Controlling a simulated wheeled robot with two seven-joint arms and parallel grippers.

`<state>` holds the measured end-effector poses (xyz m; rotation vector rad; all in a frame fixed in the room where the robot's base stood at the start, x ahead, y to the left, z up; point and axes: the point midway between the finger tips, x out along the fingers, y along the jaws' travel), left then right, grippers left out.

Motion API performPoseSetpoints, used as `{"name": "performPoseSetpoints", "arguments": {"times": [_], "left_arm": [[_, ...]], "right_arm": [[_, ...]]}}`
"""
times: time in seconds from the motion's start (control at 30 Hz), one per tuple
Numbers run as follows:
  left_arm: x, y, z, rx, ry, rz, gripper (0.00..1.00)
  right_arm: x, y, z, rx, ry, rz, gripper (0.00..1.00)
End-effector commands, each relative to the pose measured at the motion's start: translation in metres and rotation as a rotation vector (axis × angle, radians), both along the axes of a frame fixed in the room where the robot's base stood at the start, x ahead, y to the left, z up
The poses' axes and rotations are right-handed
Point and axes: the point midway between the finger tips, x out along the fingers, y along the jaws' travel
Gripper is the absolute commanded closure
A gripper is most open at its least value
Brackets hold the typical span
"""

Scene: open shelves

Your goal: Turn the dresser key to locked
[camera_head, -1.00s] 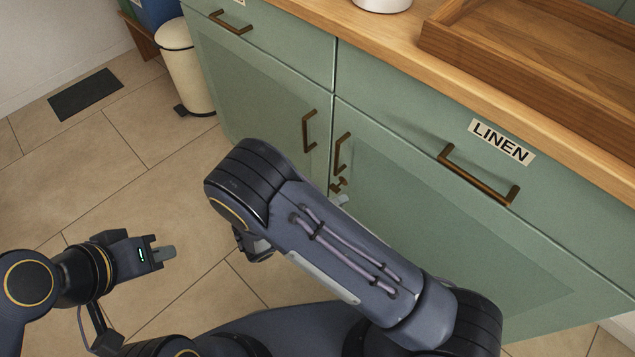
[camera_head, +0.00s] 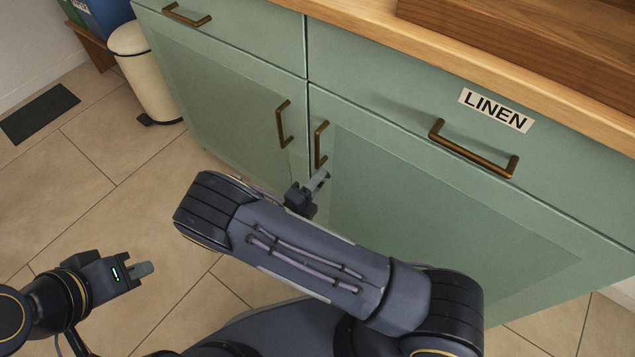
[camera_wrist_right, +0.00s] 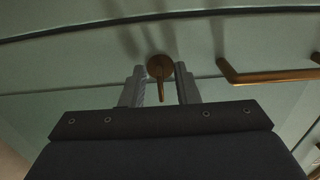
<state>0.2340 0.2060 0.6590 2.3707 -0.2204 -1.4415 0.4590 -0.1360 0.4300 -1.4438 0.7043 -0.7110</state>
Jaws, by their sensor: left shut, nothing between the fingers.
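The small brass key (camera_wrist_right: 160,68) is on the green dresser (camera_head: 430,215). In the right wrist view it shows a round part and a narrow part extending down the picture. My right gripper (camera_wrist_right: 161,86) is open, with one finger on each side of the key and gaps between. In the head view the right gripper (camera_head: 319,182) is just below the right door handle and largely covers the key. I cannot tell whether the fingers touch the key. My left gripper (camera_head: 142,269) is shut and empty, over the floor at the left.
Brass door handles (camera_head: 282,123) and (camera_head: 320,145) stand close above the right gripper. A drawer with a LINEN label (camera_head: 495,110) has a handle (camera_head: 472,150). A wooden tray (camera_head: 540,35) is on the worktop. A cream bin (camera_head: 147,75) stands at the left.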

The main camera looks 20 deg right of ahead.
Motion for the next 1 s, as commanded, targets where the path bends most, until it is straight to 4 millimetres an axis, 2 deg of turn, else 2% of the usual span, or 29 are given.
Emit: {"name": "performPoseSetpoints", "arguments": {"times": [0.17,0.4,0.77,1.0], "left_arm": [[0.0,0.0,0.0002,0.0,0.0,0.0,1.0],[0.0,0.0,0.0002,0.0,0.0,0.0,1.0],[0.0,0.0,0.0006,0.0,0.0,0.0,1.0],[0.0,0.0,0.0023,0.0,0.0,0.0,1.0]], "right_arm": [[0.0001,-0.0001,0.0003,0.001,-0.001,0.0,0.72],[0.0,0.0001,0.0003,0.001,-0.001,0.0,1.0],[-0.0001,0.0003,0.0003,0.013,-0.015,0.0,1.0],[-0.0001,0.0003,0.0005,0.078,-0.099,0.0,1.0]]}}
